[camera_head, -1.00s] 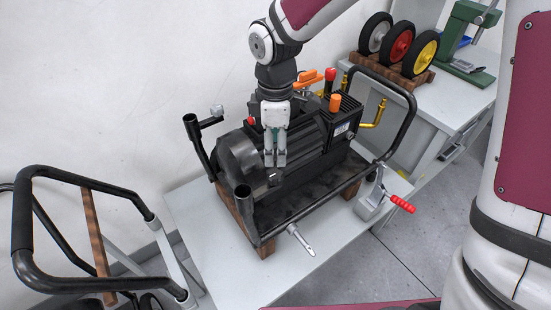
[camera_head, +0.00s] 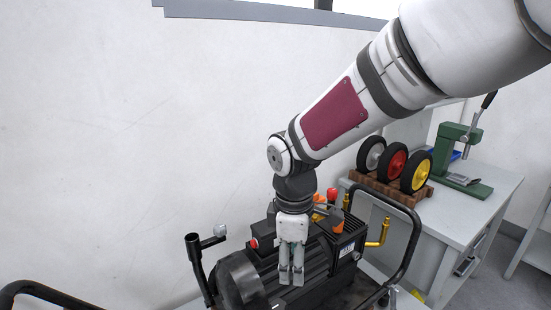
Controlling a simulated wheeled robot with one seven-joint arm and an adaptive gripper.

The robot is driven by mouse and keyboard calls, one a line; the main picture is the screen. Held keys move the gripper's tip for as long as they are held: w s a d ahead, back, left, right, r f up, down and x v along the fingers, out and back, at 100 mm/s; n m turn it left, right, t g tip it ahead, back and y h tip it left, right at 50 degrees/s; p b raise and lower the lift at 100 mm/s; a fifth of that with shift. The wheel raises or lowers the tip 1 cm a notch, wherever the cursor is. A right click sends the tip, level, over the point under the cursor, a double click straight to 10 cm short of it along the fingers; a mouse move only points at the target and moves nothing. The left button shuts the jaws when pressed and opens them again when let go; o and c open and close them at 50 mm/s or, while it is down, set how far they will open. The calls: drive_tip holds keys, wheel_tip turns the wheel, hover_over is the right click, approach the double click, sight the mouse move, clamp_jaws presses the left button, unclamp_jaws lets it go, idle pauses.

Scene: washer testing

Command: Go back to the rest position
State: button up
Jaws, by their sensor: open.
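My gripper (camera_head: 291,277) hangs pointing down at the end of my arm, in front of the black washer machine (camera_head: 300,262) in the head view. Its two fingers are open by a small gap, and no object shows between them. I cannot tell whether the fingertips touch the machine. The machine sits inside a black tube frame (camera_head: 408,222). A red knob and orange parts (camera_head: 338,212) stand on the machine behind my wrist. The lower part of the machine is cut off by the picture's bottom edge.
Three wheels (camera_head: 393,164), grey, red and yellow, stand on a wooden rack at the right. A green press (camera_head: 455,150) stands beside them on a grey table (camera_head: 462,216). A black handle (camera_head: 45,291) shows at the lower left. The wall side is clear.

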drive_tip(key=s+d+r+m+t, duration=0.4)
drive_tip(key=s+d+r+m, duration=0.9)
drive_tip(key=s, duration=0.5)
drive_tip(key=d+m, duration=0.2)
drive_tip(key=shift+d+m+t, duration=0.15)
drive_tip(key=shift+m+t, duration=0.25)
